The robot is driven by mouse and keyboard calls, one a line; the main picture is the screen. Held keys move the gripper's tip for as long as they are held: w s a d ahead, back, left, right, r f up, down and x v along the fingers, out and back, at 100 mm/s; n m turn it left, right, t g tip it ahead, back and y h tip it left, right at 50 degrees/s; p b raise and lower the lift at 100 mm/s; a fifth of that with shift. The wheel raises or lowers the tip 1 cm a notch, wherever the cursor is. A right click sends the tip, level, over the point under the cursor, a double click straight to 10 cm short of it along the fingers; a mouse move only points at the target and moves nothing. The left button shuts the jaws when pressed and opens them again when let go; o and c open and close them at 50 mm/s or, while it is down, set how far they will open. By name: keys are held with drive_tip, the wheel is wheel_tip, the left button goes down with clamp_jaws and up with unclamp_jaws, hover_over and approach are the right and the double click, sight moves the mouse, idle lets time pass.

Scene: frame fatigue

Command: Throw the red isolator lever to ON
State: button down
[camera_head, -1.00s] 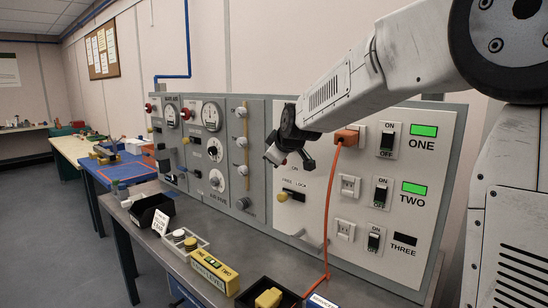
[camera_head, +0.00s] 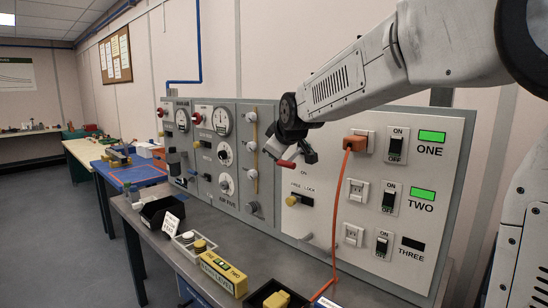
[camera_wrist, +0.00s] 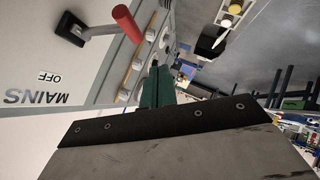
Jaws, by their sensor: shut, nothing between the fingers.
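The isolator lever has a red handle (camera_head: 287,163) that shows just below my gripper in the head view. In the wrist view the red handle (camera_wrist: 126,24) stands out from a dark grey lever arm on the pale panel. The labels MAINS and OFF (camera_wrist: 50,77) appear upside down there, beside the lever's pivot. My gripper (camera_head: 303,148) is in front of the panel, close to the lever. Its green fingers (camera_wrist: 156,86) are together and empty in the wrist view, with a visible gap between them and the red handle. The gripper hides part of the lever in the head view.
The control panel (camera_head: 383,251) carries gauges, knobs and switches marked ONE, TWO and THREE. An orange plug (camera_head: 355,143) with a hanging cable is right of my gripper. A yellow box (camera_head: 222,273) and a black bin (camera_head: 160,210) stand on the bench below.

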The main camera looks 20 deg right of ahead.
drive_tip(key=s+a+r, duration=0.1)
drive_tip(key=s+r, duration=0.2)
drive_tip(key=s, duration=0.5)
drive_tip(key=shift+a, duration=0.15)
drive_tip(key=s+f+m+g, duration=0.2)
drive_tip(key=s+f, duration=0.3)
drive_tip(key=s, duration=0.6)
drive_tip(key=s+f+m+g, duration=0.3)
drive_tip(key=s+f, duration=0.3)
drive_tip(key=s, duration=0.6)
drive_tip(key=s+f+m+g, duration=0.3)
drive_tip(key=s+f, duration=0.3)
drive_tip(key=s, duration=0.5)
drive_tip(key=shift+s+g, duration=0.4)
drive_tip(key=shift+g, duration=0.4)
